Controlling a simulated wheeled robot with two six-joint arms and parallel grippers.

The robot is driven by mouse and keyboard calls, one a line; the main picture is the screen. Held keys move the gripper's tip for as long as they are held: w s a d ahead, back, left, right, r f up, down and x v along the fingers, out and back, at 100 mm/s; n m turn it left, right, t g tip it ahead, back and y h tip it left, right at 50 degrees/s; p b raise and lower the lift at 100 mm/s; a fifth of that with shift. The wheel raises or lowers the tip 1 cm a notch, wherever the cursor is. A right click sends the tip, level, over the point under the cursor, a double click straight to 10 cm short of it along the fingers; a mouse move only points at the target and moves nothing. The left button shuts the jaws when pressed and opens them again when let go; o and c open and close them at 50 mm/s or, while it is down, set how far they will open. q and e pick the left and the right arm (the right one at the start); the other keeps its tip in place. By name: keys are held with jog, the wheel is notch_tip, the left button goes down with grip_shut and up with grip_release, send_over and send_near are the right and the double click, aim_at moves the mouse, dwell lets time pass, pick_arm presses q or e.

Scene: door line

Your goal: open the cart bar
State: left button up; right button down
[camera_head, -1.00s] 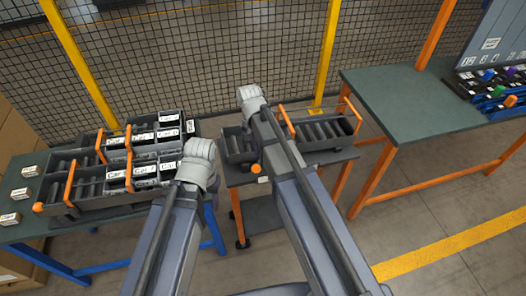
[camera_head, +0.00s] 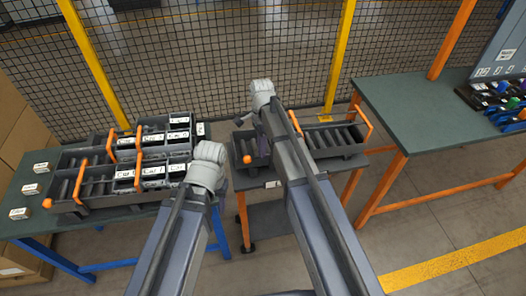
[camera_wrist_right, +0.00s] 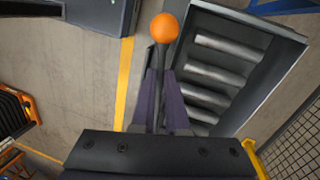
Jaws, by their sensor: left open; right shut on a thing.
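The cart (camera_head: 276,182) stands in the middle, with a dark roller tray (camera_head: 335,140) on top. The cart bar is a thin dark rod with an orange ball knob (camera_head: 247,159), at the tray's near left side in the head view. In the right wrist view its orange knob (camera_wrist_right: 165,27) sticks out beyond my right gripper (camera_wrist_right: 161,90), whose fingers are shut on the rod. My right arm hides part of the tray and the bar in the head view. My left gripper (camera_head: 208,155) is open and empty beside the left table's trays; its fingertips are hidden.
A left table (camera_head: 35,208) carries divided trays with labelled boxes and orange handles. A green-topped table (camera_head: 415,115) with orange legs stands right. A mesh fence (camera_head: 220,60) runs behind. Open floor lies in front, with a yellow line (camera_head: 450,263).

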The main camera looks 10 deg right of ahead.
jog(key=shift+w+m, duration=0.3)
jog(key=shift+m, duration=0.5)
jog(key=c, duration=0.9)
grip_release()
jog(key=shift+r, duration=0.1)
jog(key=r+p, duration=0.2)
jog(key=w+r+p, duration=0.1)
jog(key=r+p, duration=0.4)
jog(key=shift+w+d+r+p, duration=0.25)
jog(key=shift+w+p, duration=0.05)
jog(key=shift+w, duration=0.05)
jog(key=shift+s, duration=0.1)
